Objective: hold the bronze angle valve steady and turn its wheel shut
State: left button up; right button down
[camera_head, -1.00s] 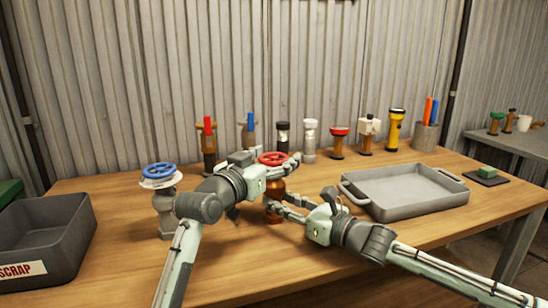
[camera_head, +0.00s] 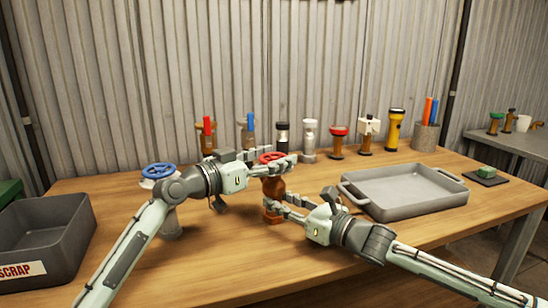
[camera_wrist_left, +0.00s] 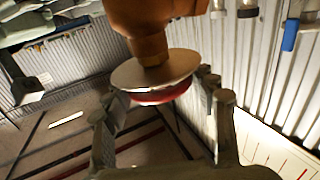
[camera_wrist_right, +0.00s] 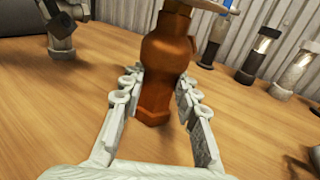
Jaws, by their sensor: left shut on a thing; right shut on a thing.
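The bronze angle valve (camera_head: 273,187) stands upright on the wooden table, its red wheel (camera_head: 271,158) on top. My left gripper (camera_head: 282,162) is shut on the red wheel from the left. In the left wrist view the wheel (camera_wrist_left: 160,94) lies between the fingers, below a pale disc (camera_wrist_left: 155,70) and the bronze body (camera_wrist_left: 165,30). My right gripper (camera_head: 272,207) is shut on the lower valve body from the right. The right wrist view shows its fingers either side of the body (camera_wrist_right: 165,62), with the foot on the table. The wheel's far side is partly hidden.
A grey valve with a blue wheel (camera_head: 158,171) stands close behind my left arm. A grey scrap bin (camera_head: 45,235) is at the left, a grey tray (camera_head: 405,190) at the right. Several valves and a yellow torch (camera_head: 395,130) line the back. The front table is clear.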

aim_at(274, 157)
pick_arm(q)
jog(key=shift+f+m+g+h, duration=0.1)
jog(key=shift+m+g+h, duration=0.5)
jog(key=shift+g, duration=0.1)
jog(key=o, duration=1.2)
notch_tip(274, 157, up, 10)
jog(key=shift+r, duration=0.1)
